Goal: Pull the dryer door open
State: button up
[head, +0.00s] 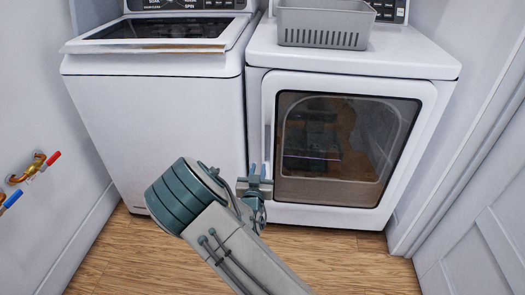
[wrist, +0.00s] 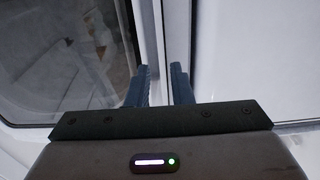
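The dryer (head: 350,62) is the white machine on the right in the head view. Its door (head: 418,150) has a white frame and a dark glass window (head: 340,150), and it looks closed. A slim upright handle (head: 268,138) runs along the door's left edge. My gripper (head: 257,170) is low at that left edge, fingers pointing up and toward the door. In the wrist view its two dark fingers (wrist: 160,80) are apart, with a narrow pale upright strip between and beyond them. I cannot tell whether either finger touches the handle. The door glass (wrist: 60,60) fills the left of that view.
A white washer (head: 155,110) stands left of the dryer. A grey basket (head: 325,24) sits on the dryer top. Water valves (head: 28,170) stick out from the left wall. A panelled door (head: 485,235) is at right. Wood floor (head: 345,265) lies clear before the dryer.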

aim_at(263, 144)
jog(key=w, duration=0.4)
jog(key=w+b, duration=0.1)
jog(key=w, duration=0.4)
jog(key=w+b, duration=0.1)
jog(key=w, duration=0.3)
jog(key=shift+w+d, duration=0.25)
jog(key=shift+w, duration=0.05)
grip_shut()
